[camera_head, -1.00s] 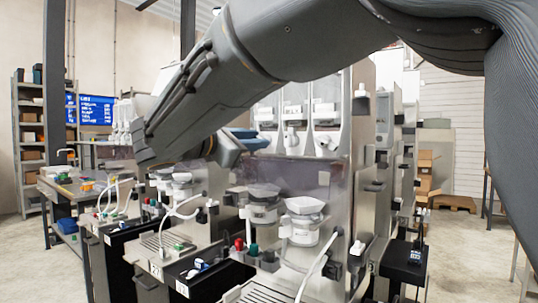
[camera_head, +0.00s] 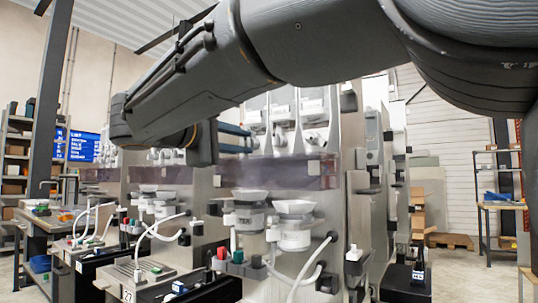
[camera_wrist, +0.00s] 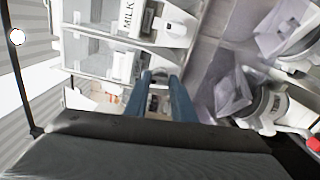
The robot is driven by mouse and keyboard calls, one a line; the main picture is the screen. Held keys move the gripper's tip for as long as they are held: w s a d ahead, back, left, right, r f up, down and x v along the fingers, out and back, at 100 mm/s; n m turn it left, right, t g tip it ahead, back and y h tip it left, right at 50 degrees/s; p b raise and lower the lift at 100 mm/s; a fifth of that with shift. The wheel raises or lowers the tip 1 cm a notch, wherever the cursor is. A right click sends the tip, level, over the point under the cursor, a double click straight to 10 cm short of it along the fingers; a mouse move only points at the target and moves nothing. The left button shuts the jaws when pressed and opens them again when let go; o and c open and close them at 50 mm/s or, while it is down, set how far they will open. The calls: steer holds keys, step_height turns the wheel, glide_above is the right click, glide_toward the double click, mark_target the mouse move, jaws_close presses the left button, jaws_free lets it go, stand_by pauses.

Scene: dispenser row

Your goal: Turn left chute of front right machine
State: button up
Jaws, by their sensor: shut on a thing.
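The front right machine (camera_head: 297,175) is in the middle of the head view, with a row of clear canisters above a tinted panel. Its middle chute (camera_head: 281,137) and right chute (camera_head: 312,137) are white and hang down. My gripper (camera_head: 250,140) reaches in from the left at the canister row, at the left chute. In the wrist view my blue fingers (camera_wrist: 162,80) are shut on the left chute, which is mostly hidden between the fingertips. A canister marked MILK (camera_wrist: 127,15) with a white chute (camera_wrist: 170,28) shows above the fingers.
White mixing bowls (camera_head: 294,225) and hoses sit below the tinted panel. A red knob (camera_head: 221,254) is near the front. More machines stand to the left. A workbench (camera_head: 45,225) is at the far left. Floor at the right is partly open.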

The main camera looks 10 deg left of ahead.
steer(key=shift+m+b, duration=0.5)
steer(key=o, duration=1.1)
steer(key=shift+c, duration=0.2)
